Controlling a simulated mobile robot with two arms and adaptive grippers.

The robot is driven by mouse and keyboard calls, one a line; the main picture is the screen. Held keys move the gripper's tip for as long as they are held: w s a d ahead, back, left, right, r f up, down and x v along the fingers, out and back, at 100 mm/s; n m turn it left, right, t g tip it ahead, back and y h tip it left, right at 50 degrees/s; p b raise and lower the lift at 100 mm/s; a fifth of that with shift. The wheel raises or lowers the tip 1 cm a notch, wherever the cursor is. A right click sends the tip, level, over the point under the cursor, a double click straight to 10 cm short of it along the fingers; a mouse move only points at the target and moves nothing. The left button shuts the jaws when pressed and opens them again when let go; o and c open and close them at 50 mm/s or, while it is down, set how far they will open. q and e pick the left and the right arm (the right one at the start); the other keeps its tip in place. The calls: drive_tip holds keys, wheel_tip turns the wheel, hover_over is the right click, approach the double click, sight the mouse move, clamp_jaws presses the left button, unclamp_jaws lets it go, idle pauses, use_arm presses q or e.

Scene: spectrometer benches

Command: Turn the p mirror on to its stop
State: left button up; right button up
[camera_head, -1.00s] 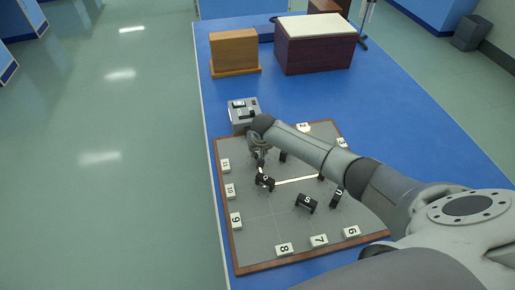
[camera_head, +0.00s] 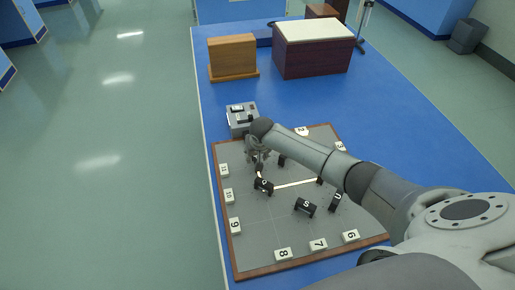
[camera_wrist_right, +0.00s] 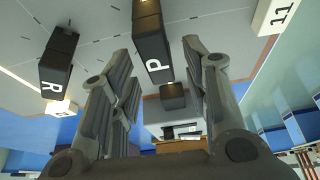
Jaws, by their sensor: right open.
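The p mirror (camera_wrist_right: 152,45), a black block with a white P on it, is in the middle of the right wrist view. It also shows in the head view as a small black block (camera_head: 264,187) on the grey board. My right gripper (camera_wrist_right: 158,50) is open, with one finger on each side of the p mirror and gaps showing between. In the head view my right gripper (camera_head: 256,162) is just beyond the block, pointing down. Whether a finger touches the mirror I cannot tell. My left gripper is not in view.
The board (camera_head: 262,232) carries other black blocks: R (camera_wrist_right: 57,65), S (camera_head: 305,207) and U (camera_head: 335,202). White numbered tiles line its edges, including 11 (camera_wrist_right: 276,15). A bright line crosses the board. A grey box (camera_head: 242,118) stands behind the board.

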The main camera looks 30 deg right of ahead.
drive_tip(key=v, duration=1.1)
drive_tip(key=shift+s, duration=0.2)
